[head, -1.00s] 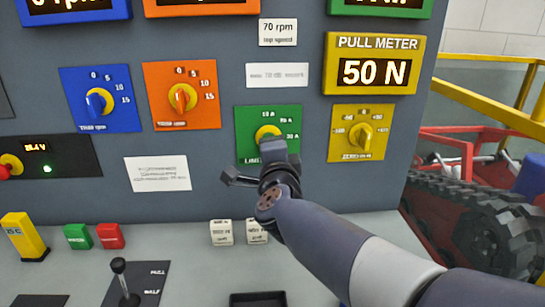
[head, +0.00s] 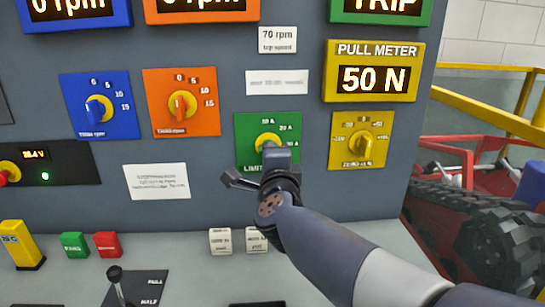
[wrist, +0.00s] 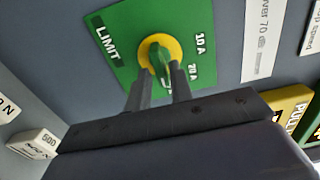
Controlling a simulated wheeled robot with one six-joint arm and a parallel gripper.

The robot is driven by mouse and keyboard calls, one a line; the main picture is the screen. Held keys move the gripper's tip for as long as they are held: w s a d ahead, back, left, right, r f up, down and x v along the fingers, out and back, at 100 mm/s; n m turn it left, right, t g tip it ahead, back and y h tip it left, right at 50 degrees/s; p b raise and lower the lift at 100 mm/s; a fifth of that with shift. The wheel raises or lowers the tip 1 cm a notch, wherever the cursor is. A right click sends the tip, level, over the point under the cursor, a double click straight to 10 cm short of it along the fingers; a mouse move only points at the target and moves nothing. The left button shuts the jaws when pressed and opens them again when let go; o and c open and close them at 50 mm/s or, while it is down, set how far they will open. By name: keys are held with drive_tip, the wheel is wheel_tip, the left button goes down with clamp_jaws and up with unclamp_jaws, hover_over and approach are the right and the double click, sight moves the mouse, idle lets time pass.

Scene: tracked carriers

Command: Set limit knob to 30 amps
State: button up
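The limit knob (head: 268,141) is a yellow disc on a green panel with marks 10 A, 20 A and 30 A; my gripper partly covers it in the head view. In the wrist view the knob (wrist: 150,52) shows a green grip bar on the yellow disc. My gripper (wrist: 161,72) has its two fingers on either side of the bar's lower part, with a visible gap between them. Contact with the bar cannot be made out. The 10 A and 20 A marks show at right; the 30 A mark is largely hidden by a finger. The exact setting is unclear.
A blue dial (head: 98,108), an orange dial (head: 181,104) and a yellow dial (head: 364,141) share the upright panel. The pull meter (head: 372,80) reads 50 N; a green display (head: 380,8) above reads TRIP. Buttons and a lever (head: 115,277) sit below. A yellow rail stands right.

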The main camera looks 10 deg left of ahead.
drive_tip(key=shift+o, duration=1.1)
drive_tip(key=shift+s, duration=0.1)
drive_tip(key=p+v, duration=0.1)
drive_tip(key=v, duration=0.9)
drive_tip(key=shift+s, duration=0.3)
drive_tip(key=x, duration=1.1)
drive_tip(key=shift+b, duration=0.45)
